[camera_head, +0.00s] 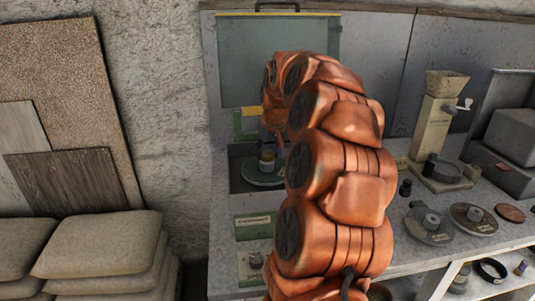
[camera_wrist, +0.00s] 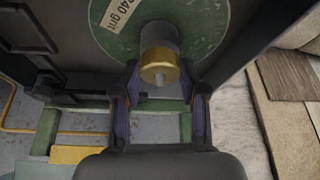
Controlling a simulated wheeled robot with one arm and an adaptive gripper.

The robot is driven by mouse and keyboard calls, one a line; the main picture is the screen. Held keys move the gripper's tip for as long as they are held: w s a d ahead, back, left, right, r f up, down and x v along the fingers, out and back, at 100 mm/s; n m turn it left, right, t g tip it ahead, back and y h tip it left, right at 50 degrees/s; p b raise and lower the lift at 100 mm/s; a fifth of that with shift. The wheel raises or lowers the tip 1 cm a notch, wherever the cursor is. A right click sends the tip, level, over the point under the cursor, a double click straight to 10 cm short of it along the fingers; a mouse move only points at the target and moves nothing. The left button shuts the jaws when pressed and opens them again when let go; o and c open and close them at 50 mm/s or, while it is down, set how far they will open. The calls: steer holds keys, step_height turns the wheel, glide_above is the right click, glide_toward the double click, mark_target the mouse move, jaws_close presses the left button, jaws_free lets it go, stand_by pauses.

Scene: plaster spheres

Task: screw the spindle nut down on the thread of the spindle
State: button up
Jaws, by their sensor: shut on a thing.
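The spindle nut (camera_wrist: 160,66) is a brass-coloured ring with a grey cylinder behind it, at the centre of a green disc (camera_wrist: 115,42) labelled "240 grit" in the wrist view. The small end of the spindle (camera_wrist: 160,78) shows in the nut's middle. My gripper (camera_wrist: 161,82) has one finger on each side of the nut and is shut on it. The thread is hidden. In the head view the nut (camera_head: 267,160) stands upright over the disc (camera_head: 258,179) in the housing. My arm covers most of the gripper there.
A raised clear guard (camera_head: 240,60) stands behind my arm. To the right, the bench holds a cream hand-cranked mill (camera_head: 432,128), dark discs (camera_head: 428,224) and a grey box (camera_head: 512,135). Stacked sacks (camera_head: 95,245) lie at the left. Housing walls close around the disc.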

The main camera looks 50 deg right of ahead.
steer(key=shift+m+g+h+b, duration=0.4)
steer(key=shift+m+h+b, duration=0.3)
steer(key=shift+m+b, duration=1.15)
